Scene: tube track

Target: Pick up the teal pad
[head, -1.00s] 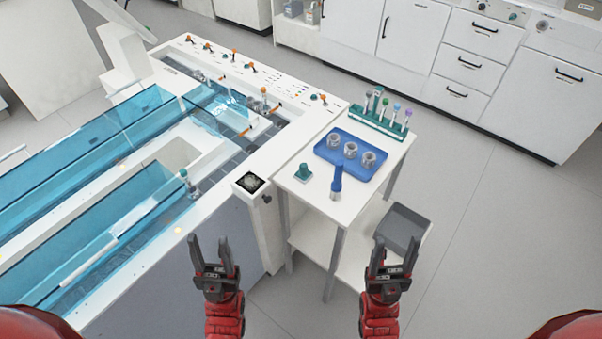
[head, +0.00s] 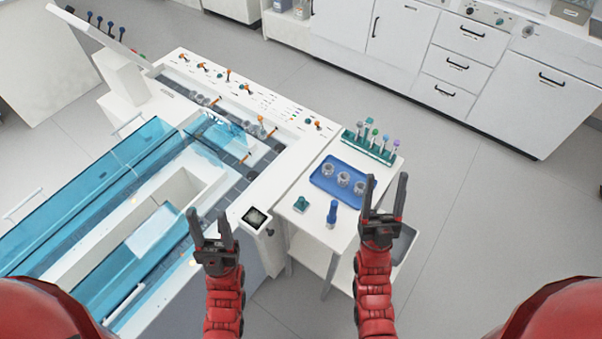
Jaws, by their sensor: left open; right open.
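The teal pad (head: 300,204), a small teal block-like piece, rests on the near left part of the white cart's top (head: 318,222). A blue upright piece (head: 332,213) stands just right of it. My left gripper (head: 207,214) is open and empty, left of the pad in the picture and over the edge of the track machine. My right gripper (head: 385,179) is open and empty, right of the pad and in front of the cart's right edge. Neither gripper touches the pad.
A blue tray (head: 322,182) with three grey ring-shaped pieces lies behind the pad. A teal rack (head: 352,146) of several capped tubes stands at the cart's back. The white track machine (head: 258,190) with blue covers fills the left. Floor is clear at right.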

